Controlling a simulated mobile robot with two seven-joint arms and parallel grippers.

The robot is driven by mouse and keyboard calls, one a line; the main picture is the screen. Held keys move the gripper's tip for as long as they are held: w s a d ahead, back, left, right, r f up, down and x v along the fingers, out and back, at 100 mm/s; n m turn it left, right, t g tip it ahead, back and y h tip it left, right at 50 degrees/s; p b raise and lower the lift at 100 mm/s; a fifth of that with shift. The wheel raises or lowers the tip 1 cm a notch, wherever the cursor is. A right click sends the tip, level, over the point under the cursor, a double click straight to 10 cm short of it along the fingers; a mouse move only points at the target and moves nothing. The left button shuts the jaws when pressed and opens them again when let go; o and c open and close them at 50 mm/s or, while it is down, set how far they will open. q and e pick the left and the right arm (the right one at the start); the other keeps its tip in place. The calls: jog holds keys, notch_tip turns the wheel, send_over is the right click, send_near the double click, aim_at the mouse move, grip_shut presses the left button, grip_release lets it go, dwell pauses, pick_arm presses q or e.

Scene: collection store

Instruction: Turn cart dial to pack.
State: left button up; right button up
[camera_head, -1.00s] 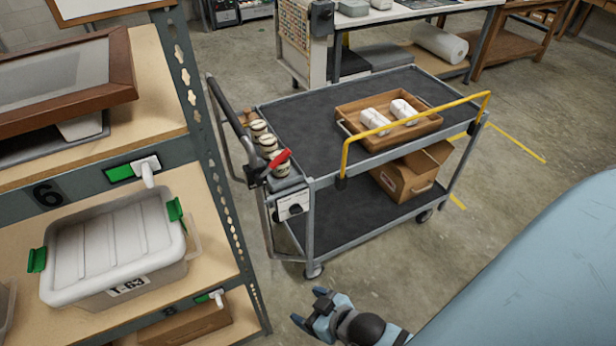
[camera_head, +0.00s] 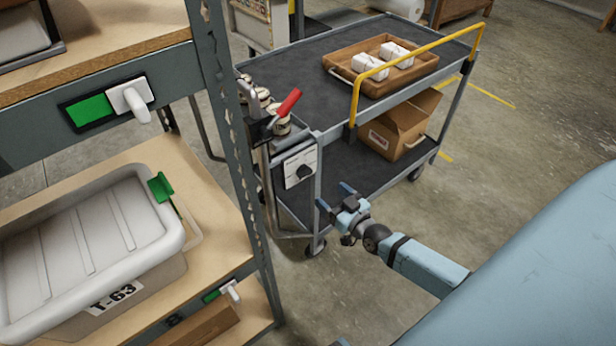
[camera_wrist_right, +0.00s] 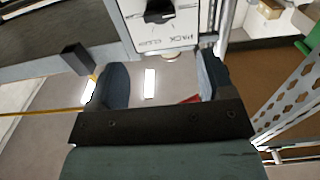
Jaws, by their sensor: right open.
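The cart dial is a black knob (camera_head: 305,171) on a white panel (camera_head: 292,164) at the cart's near end, in the head view. In the right wrist view the knob (camera_wrist_right: 159,11) is at the top of the panel, with lettering including PACK below it, upside down. My right gripper (camera_head: 336,196) is open and empty, to the right of and slightly below the panel, apart from the knob. Its two fingers (camera_wrist_right: 161,82) show in the wrist view, with the panel beyond them. My left gripper is not in view.
The grey cart (camera_head: 300,66) carries a wooden tray (camera_head: 348,74) with white packages and a yellow rail (camera_head: 352,105). A shelf rack (camera_head: 228,130) with a lidded bin (camera_head: 85,235) is close on the left.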

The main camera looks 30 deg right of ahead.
aim_at(307, 175)
jog(key=w, duration=1)
jog(key=shift+a+f+b, duration=0.1)
jog(key=shift+a+b, duration=0.25)
jog(key=shift+a, duration=0.05)
jog(key=shift+c, duration=0.2)
jog(key=c, duration=0.9)
